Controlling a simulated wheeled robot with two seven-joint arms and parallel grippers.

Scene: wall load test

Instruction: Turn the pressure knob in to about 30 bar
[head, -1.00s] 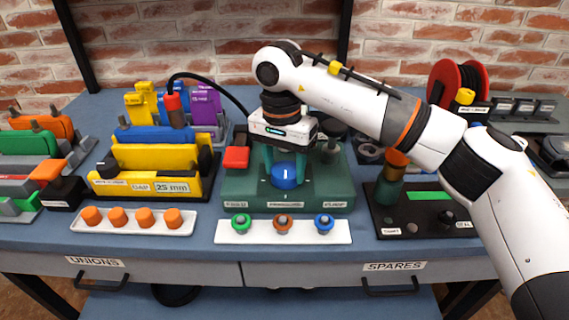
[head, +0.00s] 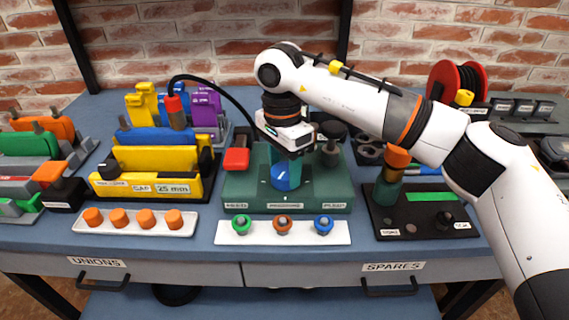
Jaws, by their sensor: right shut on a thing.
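The pressure knob (head: 281,178) is a blue round knob with a white mark, on the green pump unit (head: 240,193) at the middle of the bench. My right gripper (head: 287,170) points down from above and is shut on the knob. Its teal fingers overlap the knob's upper part. The white mark now shows on the knob's face. No pressure reading is legible. My left gripper is not in view.
A red block (head: 237,159) sits left of the knob and a dark round part (head: 329,152) right of it. A white strip (head: 256,238) with green, orange and blue fittings lies in front. A yellow gap fixture (head: 145,184) stands left.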

